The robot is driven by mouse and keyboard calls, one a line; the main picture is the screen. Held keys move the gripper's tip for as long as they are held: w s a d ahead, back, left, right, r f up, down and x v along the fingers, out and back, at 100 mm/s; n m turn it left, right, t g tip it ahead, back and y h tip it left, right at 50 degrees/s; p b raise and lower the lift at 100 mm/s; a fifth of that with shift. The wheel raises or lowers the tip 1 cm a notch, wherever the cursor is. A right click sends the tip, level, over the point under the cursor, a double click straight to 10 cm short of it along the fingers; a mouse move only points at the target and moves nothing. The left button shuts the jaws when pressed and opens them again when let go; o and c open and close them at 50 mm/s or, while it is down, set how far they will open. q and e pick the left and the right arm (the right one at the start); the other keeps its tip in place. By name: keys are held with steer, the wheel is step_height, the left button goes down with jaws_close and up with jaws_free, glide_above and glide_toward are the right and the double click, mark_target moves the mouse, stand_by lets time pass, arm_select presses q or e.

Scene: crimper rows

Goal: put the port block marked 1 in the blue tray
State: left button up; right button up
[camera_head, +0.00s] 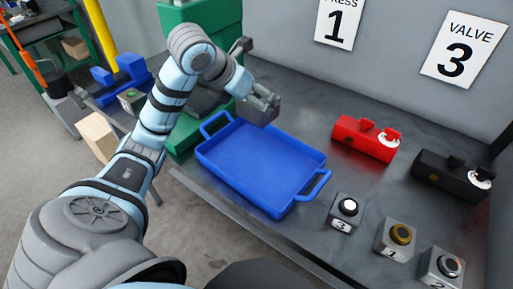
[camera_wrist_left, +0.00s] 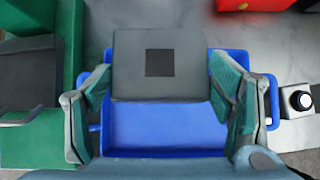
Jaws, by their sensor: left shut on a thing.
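My left gripper (camera_head: 262,103) is shut on a grey block (camera_wrist_left: 158,65) and holds it above the far edge of the blue tray (camera_head: 203,162). In the left wrist view the block lies between the fingers of the gripper (camera_wrist_left: 165,100), with a dark square on its visible face. No number shows on it. The blue tray, also below the block in the wrist view (camera_wrist_left: 150,145), looks empty. A grey block marked 1 (camera_head: 397,239), with a brass-coloured ring, stands on the table right of the tray. My right gripper is not in view.
A block marked 3 (camera_head: 344,211) and another grey block (camera_head: 441,268) flank the block marked 1. A red device (camera_head: 365,139) and a black device (camera_head: 450,178) stand behind. A green press (camera_head: 190,120) stands left of the tray. Wall signs read 1 and 3.

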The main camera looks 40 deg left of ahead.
arm_select(q)
steer(key=shift+d+f+b, duration=0.15)
steer(key=shift+f+b, duration=0.7)
steer(key=shift+f, duration=5.9)
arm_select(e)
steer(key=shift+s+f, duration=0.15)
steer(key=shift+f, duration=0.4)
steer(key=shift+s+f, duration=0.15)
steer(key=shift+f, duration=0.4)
arm_select(q)
steer(key=o, duration=1.7)
steer(key=shift+f, duration=0.1)
steer(key=shift+c, duration=0.2)
